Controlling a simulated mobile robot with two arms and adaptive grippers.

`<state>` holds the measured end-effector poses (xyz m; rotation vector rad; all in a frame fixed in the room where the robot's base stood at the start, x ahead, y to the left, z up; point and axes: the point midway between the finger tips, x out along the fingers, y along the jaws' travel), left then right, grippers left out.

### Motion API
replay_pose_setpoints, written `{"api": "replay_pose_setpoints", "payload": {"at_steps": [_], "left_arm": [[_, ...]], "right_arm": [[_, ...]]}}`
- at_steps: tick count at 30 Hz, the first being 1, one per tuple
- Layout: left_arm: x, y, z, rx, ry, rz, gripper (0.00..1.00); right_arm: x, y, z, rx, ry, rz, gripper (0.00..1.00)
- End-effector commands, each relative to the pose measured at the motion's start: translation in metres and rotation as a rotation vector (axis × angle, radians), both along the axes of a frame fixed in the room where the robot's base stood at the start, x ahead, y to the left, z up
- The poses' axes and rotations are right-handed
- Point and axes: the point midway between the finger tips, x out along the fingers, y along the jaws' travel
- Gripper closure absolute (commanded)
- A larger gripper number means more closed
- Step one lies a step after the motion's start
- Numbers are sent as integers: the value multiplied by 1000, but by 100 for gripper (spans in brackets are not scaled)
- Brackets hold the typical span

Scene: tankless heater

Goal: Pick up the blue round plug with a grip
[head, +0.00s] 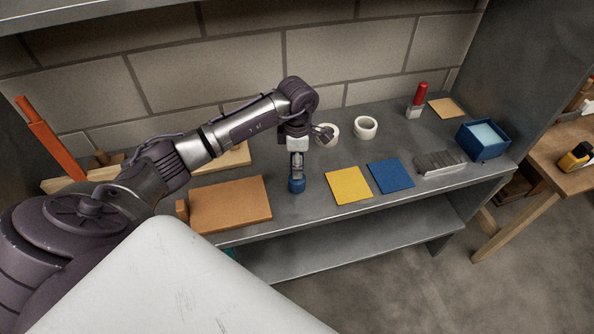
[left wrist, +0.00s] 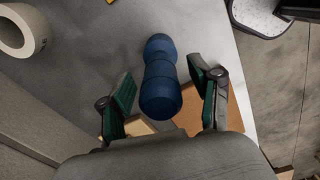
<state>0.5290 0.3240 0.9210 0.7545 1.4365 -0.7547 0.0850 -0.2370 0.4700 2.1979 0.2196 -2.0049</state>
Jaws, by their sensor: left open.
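The blue round plug (head: 297,186) stands on the grey workbench shelf, right of the brown board. In the left wrist view the plug (left wrist: 161,78) shows as a dark blue rounded body with a narrower waist. My left gripper (head: 297,168) points down directly over the plug. In the left wrist view its two green-padded fingers are spread, one on each side of the plug, with visible gaps. The gripper is open and holds nothing. The gripper partly hides the plug's top in the head view. My right gripper is not in view.
A brown board (head: 232,204) lies left of the plug. A yellow square (head: 349,185) and a blue square (head: 391,176) lie to the right. White tape rolls (head: 365,127) are behind. A blue box (head: 483,140) and a red-handled tool (head: 418,99) stand farther right.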

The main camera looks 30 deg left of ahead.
Motion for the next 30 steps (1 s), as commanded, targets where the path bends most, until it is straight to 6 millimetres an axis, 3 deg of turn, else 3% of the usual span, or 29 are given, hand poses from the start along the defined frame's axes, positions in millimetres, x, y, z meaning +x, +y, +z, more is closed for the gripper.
{"api": "replay_pose_setpoints", "payload": {"at_steps": [4,11,22,30], "left_arm": [[0,0,-12,-1,1,-1,37],[0,0,-14,1,-1,-1,38],[0,0,-13,1,-1,-1,100],[0,0,-13,0,-1,-1,100]], "right_arm": [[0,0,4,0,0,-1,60],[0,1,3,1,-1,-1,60],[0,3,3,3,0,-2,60],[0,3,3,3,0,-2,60]]}}
